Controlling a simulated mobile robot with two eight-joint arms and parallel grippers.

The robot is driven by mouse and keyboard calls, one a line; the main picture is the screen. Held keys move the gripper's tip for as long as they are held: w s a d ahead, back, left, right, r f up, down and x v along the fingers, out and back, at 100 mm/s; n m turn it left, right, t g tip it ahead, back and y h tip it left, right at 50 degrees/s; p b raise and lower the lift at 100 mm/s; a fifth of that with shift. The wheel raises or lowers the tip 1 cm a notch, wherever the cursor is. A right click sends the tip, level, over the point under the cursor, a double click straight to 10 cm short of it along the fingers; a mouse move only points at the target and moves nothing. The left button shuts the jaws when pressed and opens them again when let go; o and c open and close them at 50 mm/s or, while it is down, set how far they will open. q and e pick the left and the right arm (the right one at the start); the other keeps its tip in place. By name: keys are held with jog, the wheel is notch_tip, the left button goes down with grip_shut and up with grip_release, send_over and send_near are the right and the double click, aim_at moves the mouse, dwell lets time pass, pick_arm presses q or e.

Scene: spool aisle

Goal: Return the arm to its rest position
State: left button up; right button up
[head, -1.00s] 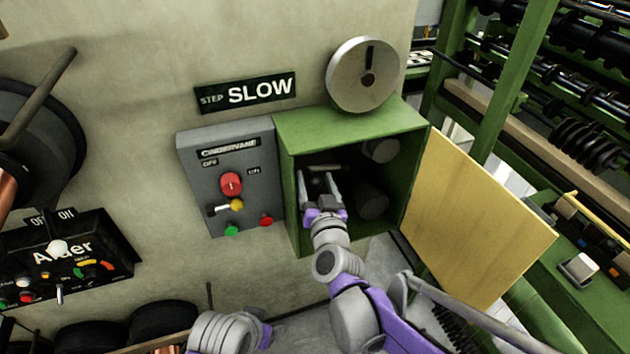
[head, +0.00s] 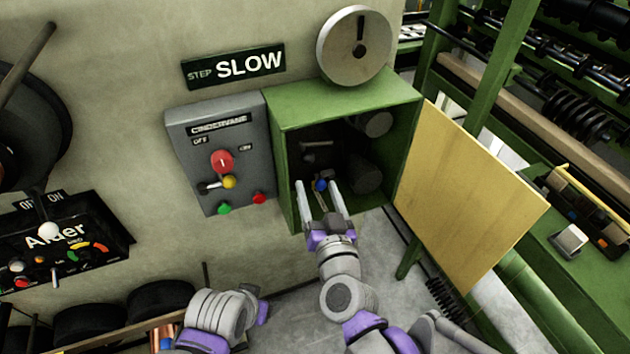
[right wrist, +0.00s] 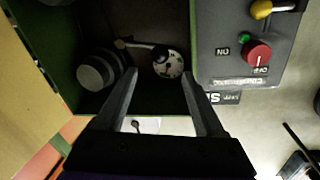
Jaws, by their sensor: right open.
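My right gripper (head: 318,184) is open and empty, at the lower front of the open green box (head: 340,100). A small blue-topped part (head: 321,185) shows between its fingers, deeper in the box; I cannot tell whether they touch. A dark handle (head: 316,145) is above the fingertips, clear of them. In the right wrist view the open fingers (right wrist: 160,78) frame a lever (right wrist: 140,44) and a round pale dial (right wrist: 168,64) inside the box. My left arm shows at the bottom of the head view; its gripper is out of view.
A grey control panel (head: 190,140) with a red knob is just left of the box. The yellow door (head: 468,200) stands open to the right. A black Alder panel (head: 95,250) is lower left. Green machine racks stand at far right; pale floor shows below the box.

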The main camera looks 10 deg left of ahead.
dwell(0.5)
pick_arm(q)
notch_tip(320, 180, up, 6)
jog(key=w+p, duration=0.1)
jog(key=p, duration=0.4)
jog(key=shift+w, duration=0.2)
pick_arm(e)
jog(key=s+d+f+g+h, duration=0.2)
jog(key=s+d, duration=0.3)
jog(key=d, duration=0.4)
jog(key=s+d+f+m+g+h, duration=0.1)
jog(key=s+d+f+g+h, duration=0.2)
jog(key=d, duration=0.6)
jog(key=s+d+f+m+g+h, duration=0.1)
jog(key=s+d+f+g+h, duration=0.1)
jog(key=s+d+f+g, duration=0.3)
jog(key=s+d+f, duration=0.1)
jog(key=s+d, duration=0.2)
jog(key=d, duration=0.1)
jog(key=shift+s+g+h, duration=0.2)
jog(key=shift+g+h, duration=0.1)
jog(key=shift+g, duration=0.1)
jog(key=shift+f, duration=0.1)
